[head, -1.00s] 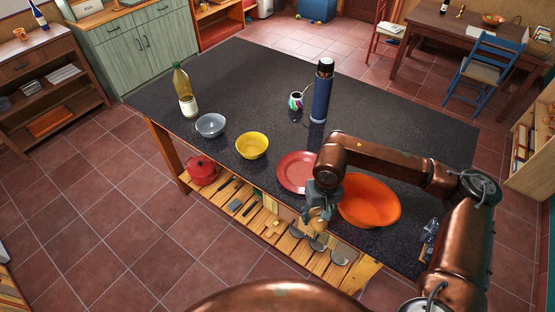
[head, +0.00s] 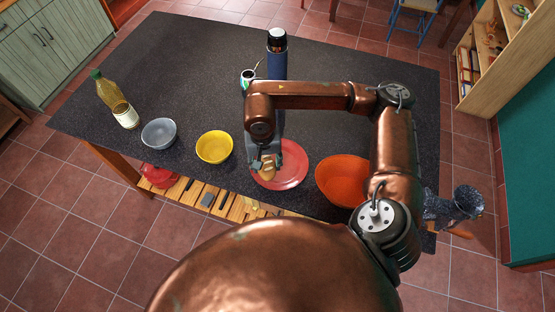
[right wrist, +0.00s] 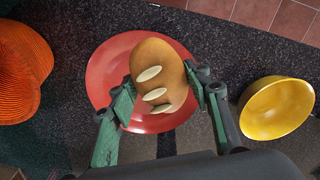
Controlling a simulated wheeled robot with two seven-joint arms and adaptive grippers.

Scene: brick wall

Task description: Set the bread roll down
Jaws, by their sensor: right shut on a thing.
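The bread roll (head: 267,171) is tan with pale slashes. It shows large in the right wrist view (right wrist: 160,72). My right gripper (head: 264,160) is shut on it, with one green-grey finger on each side in the right wrist view (right wrist: 165,95). In that view the roll is in front of the red plate (right wrist: 104,72), covering part of it. In the head view the roll overlaps the left part of the plate (head: 293,174). I cannot tell whether the roll touches the plate. My left gripper is not in view.
An orange bowl (head: 342,181) stands right of the plate, a yellow bowl (head: 214,147) left of it. A grey bowl (head: 159,133), a bottle (head: 111,97), a blue flask (head: 277,62) and a patterned cup (head: 248,78) share the dark counter (head: 190,65). Its back right is clear.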

